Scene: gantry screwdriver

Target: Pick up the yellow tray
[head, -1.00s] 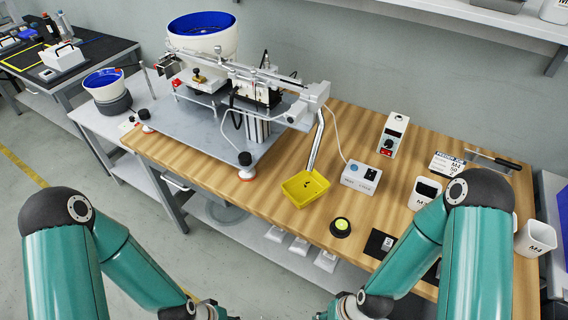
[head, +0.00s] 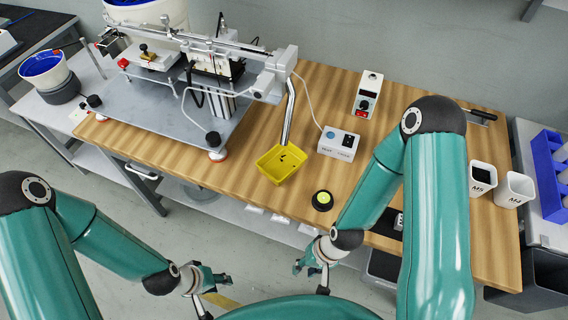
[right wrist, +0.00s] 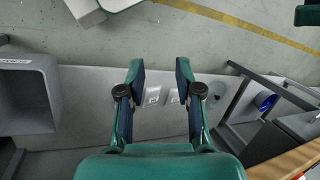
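The yellow tray (head: 281,163) sits on the wooden table, below the end of the metal chute, with a few small dark pieces in it. My left gripper (head: 222,284) is in front of the table at the lower middle of the head view, well away from the tray. My right gripper (head: 309,268) is near the table's front edge, below and right of the tray, not touching it. In the right wrist view its two fingers (right wrist: 160,80) are apart with nothing between them. The tray does not show in the right wrist view.
A gantry feeder on a steel plate (head: 150,118) stands left of the tray. A white switch box (head: 339,143) and a black button with a yellow top (head: 323,200) are close on its right. White cups (head: 515,190) stand at the far right. The wood (head: 235,180) before the tray is clear.

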